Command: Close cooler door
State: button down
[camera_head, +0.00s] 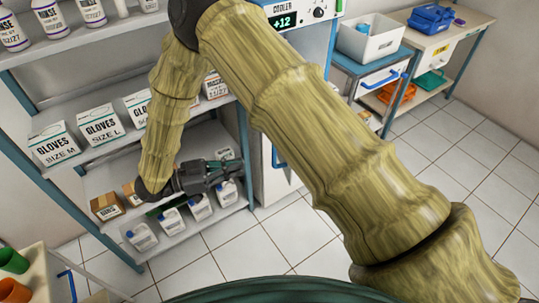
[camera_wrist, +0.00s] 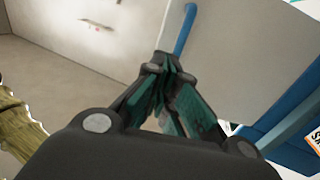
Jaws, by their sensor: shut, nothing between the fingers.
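The cooler (camera_head: 288,17) stands behind my arm in the head view, with a "+12" display on top. Its white lower front (camera_head: 274,187) shows only as a strip, with a blue handle (camera_head: 278,158). My arm hides much of it, and I cannot tell how far the door is open. My gripper (camera_head: 229,168) is shut and empty, in front of the shelf rack and left of the blue handle. In the wrist view, the gripper's dark teal fingers (camera_wrist: 170,85) are together below a blue bar (camera_wrist: 186,30), beside a pale panel (camera_wrist: 245,50).
A shelf rack (camera_head: 245,148) on the left holds glove boxes (camera_head: 100,124), small cartons (camera_head: 106,206) and white jugs (camera_head: 172,220), close to my gripper. A bench with a white bin (camera_head: 368,42) stands right of the cooler. The tiled floor (camera_head: 440,160) on the right is clear.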

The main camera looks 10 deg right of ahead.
jog(key=d+p, duration=0.4)
jog(key=d, duration=0.9)
jog(key=shift+w+d, duration=0.3)
jog(key=shift+d, duration=0.05)
